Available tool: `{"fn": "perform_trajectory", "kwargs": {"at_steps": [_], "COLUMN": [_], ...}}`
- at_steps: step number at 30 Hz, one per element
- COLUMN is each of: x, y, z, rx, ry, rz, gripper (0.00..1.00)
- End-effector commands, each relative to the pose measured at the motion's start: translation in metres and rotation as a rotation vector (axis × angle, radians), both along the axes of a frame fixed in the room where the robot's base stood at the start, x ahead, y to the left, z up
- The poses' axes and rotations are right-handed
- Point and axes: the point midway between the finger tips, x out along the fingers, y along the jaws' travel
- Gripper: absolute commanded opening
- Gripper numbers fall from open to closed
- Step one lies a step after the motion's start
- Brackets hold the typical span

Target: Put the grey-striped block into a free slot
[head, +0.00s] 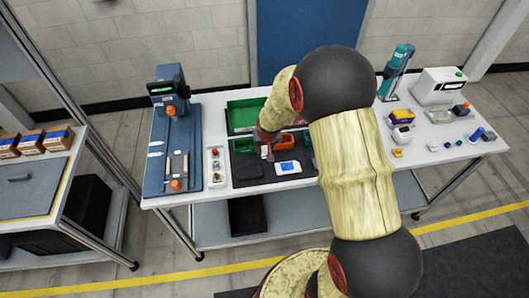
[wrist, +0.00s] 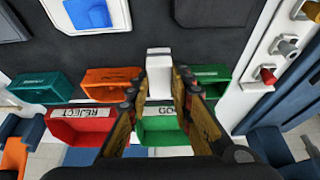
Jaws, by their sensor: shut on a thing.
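My gripper (wrist: 162,82) is shut on a pale white-grey block (wrist: 159,62), which stands up between the fingertips in the wrist view. I cannot make out its stripes. One pallet slot holds a white piece with a blue face (wrist: 90,12); another dark slot outline (wrist: 212,10) at the top looks empty. In the head view, my gripper (head: 266,148) is over the left part of the pallet (head: 248,174), left of the white-and-blue piece (head: 287,168); my arm hides the pallet's right side.
Teal (wrist: 40,88), orange (wrist: 108,82) and green (wrist: 208,80) small bins line the pallet edge. A red REJECT bin (wrist: 80,128) and a green bin (wrist: 160,132) lie beyond. A button box (head: 215,165) and blue press (head: 172,140) stand left.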

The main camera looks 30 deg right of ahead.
Motion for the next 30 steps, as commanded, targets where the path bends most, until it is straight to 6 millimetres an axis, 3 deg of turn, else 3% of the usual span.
{"fn": "perform_trajectory", "kwargs": {"at_steps": [9, 21, 22, 30], "x": [0.004, 0.004, 0.004, 0.004], "y": [-0.002, -0.002, -0.002, -0.002], "z": [-0.036, -0.040, -0.039, -0.038], "rx": [0.000, 0.000, 0.000, 0.000], "ry": [0.001, 0.000, 0.000, 0.000], "rz": [0.000, -0.001, -0.001, -0.001], "gripper": [0.00, 0.00, 0.24, 0.39]}}
